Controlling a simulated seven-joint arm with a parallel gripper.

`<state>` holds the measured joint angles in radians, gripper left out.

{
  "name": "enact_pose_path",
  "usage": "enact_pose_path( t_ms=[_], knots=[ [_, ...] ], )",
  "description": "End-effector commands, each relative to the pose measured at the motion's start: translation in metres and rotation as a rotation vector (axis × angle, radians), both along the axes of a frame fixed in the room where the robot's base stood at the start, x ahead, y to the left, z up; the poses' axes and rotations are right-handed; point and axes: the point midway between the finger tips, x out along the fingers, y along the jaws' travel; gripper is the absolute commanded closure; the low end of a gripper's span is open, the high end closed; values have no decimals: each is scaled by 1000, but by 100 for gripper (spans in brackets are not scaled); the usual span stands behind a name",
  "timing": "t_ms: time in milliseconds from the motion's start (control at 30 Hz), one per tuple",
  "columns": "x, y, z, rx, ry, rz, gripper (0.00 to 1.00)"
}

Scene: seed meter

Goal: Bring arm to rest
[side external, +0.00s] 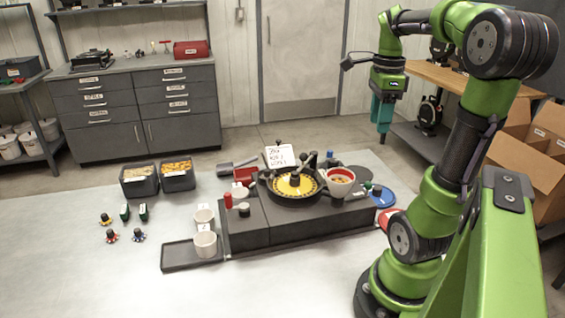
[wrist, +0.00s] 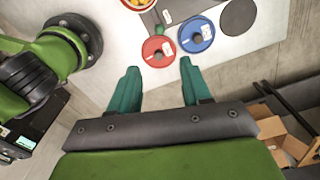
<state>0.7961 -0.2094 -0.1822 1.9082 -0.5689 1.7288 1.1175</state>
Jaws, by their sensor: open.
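My gripper (side external: 382,116) hangs at the right of the side external view, with its teal fingers pointing down, well above the table and to the right of the seed meter (side external: 290,225). In the wrist view my gripper (wrist: 158,84) shows two teal fingers spread apart with nothing between them.
Two dark bins (side external: 140,182) (side external: 178,177) stand at the table's left back. Two white cups (side external: 204,219) (side external: 205,245) stand by a dark tray (side external: 190,255). Cardboard boxes (side external: 535,150) and a wooden bench (side external: 440,76) stand behind my arm. The table front is clear.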

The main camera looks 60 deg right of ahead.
Motion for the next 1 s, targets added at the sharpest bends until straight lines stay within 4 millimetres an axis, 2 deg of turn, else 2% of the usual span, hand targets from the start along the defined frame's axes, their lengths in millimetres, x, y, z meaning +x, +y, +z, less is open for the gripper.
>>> enact_pose_path(
  t_ms=[367,467,567,600,667,767,900,1000],
  knots=[
    [0,0,1,-1,0,15,52],
    [2,-5,0,-23,-10,108,52],
    [10,-3,-10,-54,-39,303,52],
    [18,2,-14,-75,-59,417,52],
    [33,16,-19,-117,-96,615,52],
    [63,53,-26,-210,-167,986,52],
    [96,127,-34,-378,-283,1522,52],
    [104,182,-38,-501,-367,1835,52]
  ],
)
